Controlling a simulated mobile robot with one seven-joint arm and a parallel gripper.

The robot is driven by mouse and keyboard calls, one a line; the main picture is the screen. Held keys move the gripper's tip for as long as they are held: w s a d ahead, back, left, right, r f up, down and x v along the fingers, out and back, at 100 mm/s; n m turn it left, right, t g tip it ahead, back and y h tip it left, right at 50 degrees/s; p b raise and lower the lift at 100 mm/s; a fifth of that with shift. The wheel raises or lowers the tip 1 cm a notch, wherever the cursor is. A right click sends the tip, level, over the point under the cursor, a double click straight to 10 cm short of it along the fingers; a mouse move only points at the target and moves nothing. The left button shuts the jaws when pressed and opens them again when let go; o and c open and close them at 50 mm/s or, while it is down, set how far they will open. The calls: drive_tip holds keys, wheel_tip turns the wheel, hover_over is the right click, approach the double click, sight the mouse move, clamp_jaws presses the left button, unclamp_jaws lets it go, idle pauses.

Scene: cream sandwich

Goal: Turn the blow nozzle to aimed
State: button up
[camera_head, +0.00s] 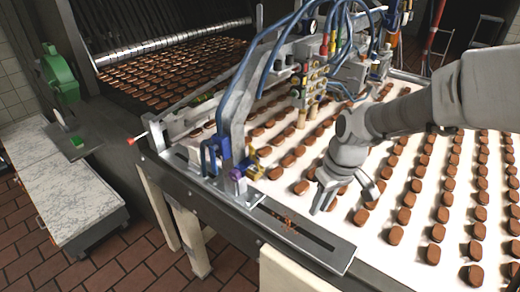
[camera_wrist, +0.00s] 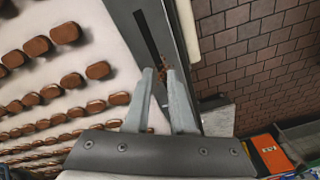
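A small fitting with purple and brass-yellow parts (camera_head: 245,168) sits at the foot of the upright bracket on the near side rail. It looks like the blow nozzle, but it is too small to tell which way it points. My gripper (camera_head: 345,198) is to the right of it, above the belt's near edge, apart from it. The fingers are spread with nothing between them. In the wrist view my gripper (camera_wrist: 160,72) also shows empty, its fingertips over the rail's slot. I cannot make out the nozzle in the wrist view.
The side rail (camera_head: 335,252) has a slot with brown crumbs (camera_head: 287,218). Rows of brown biscuits (camera_head: 405,215) cover the white belt. Blue hoses (camera_head: 255,55) and a metal frame rise behind the fitting. A marble-topped counter (camera_head: 70,195) stands left, with tiled floor between.

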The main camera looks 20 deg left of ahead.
drive_tip(key=w+a+r+t+b, duration=0.1)
drive_tip(key=w+a+r+t, duration=0.1)
drive_tip(key=w+a+r, duration=0.55)
drive_tip(key=t+y+b, duration=0.1)
approach(252, 145)
drive_tip(key=b+x, duration=0.1)
drive_tip(key=x, duration=0.7)
drive_tip(key=shift+s, duration=0.1)
clamp_jaws()
